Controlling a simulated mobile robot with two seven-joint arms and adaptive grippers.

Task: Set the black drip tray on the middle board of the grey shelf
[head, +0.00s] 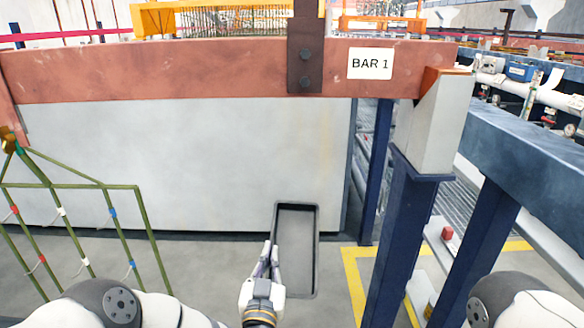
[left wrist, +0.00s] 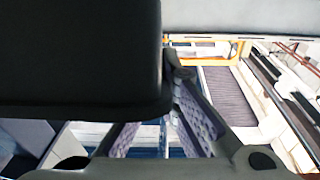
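The black drip tray (head: 317,255) is a shallow rectangle with a raised rim and a grey inside. It hangs in front of the pale wall, its long side nearly upright in the head view. My left gripper (head: 268,258) is at its left long edge, fingers closed on the rim. In the left wrist view the tray (left wrist: 80,60) fills the upper left as a dark slab, and the gripper fingers (left wrist: 175,75) meet at its edge. My right gripper is out of view. I cannot make out the grey shelf for certain in either view.
A rust-red beam marked BAR 1 (head: 200,68) crosses above the pale wall. Blue posts (head: 400,230) stand at the right, near yellow floor lines (head: 352,270). Grey floor is open between rack and posts.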

